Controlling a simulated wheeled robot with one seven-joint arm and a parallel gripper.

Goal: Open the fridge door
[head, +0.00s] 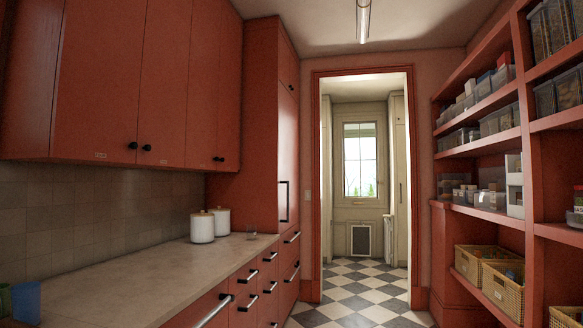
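No plainly marked fridge shows. A tall red cabinet (259,110) stands at the far end of the counter, left of the doorway. Its narrow front door (287,150) faces right and is shut, with a long black upright handle (284,201). I cannot tell whether this is the fridge. Below the counter, a red front at the near end carries a long silver handle (212,312), cut off by the bottom edge. My gripper is not in this view.
Shelves (480,213) with baskets and boxes line the right. The checkered floor (365,290) runs clear through the open doorway.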

